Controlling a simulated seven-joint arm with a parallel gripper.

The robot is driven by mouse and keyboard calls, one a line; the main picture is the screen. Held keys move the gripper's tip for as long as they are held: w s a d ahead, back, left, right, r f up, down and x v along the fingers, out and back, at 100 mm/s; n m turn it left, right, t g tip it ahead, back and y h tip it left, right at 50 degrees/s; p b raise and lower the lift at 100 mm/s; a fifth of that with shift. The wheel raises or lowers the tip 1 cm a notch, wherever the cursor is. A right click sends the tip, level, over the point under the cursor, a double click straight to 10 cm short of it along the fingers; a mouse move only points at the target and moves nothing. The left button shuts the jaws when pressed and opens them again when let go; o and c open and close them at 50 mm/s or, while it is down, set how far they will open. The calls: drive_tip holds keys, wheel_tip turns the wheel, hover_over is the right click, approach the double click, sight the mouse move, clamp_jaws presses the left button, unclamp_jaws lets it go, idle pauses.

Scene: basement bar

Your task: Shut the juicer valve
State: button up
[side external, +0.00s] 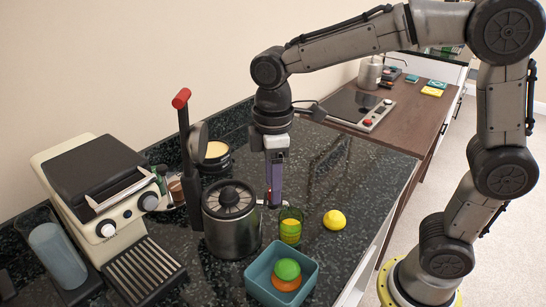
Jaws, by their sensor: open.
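The juicer (232,228) is a round steel pot with a dark ribbed top, standing on the dark speckled counter. A black upright lever with a red grip (181,98) rises behind it. Its valve is on the right side of the pot, where a small spout (262,203) shows; the valve's setting is too small to tell. My gripper (273,202) points down beside the valve, with its fingers open and very close to it. I cannot tell whether they touch. A glass (290,227) with yellow-green content stands just right of and below the fingertips.
A yellow lemon (335,220) lies right of the glass. A teal bin (281,281) with a green and an orange fruit stands in front. A coffee machine (107,205) is at left. A dark round container (214,155) stands behind the juicer. The counter right of my gripper is clear.

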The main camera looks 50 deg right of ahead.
wheel_tip(320, 180, up, 13)
drive_tip(key=shift+r, duration=0.15)
idle(0.4)
drive_tip(key=s+d+m+t, duration=0.2)
drive_tip(key=s+d+m, duration=0.1)
drive_tip(key=s+d, duration=0.55)
drive_tip(key=s+f+m+t, duration=0.3)
drive_tip(key=s+f+m, duration=0.3)
drive_tip(key=f, duration=0.5)
drive_tip(key=shift+s+d+m+t, duration=0.2)
drive_tip(key=shift+s+m+t, duration=0.1)
drive_tip(key=shift+s+m, duration=0.1)
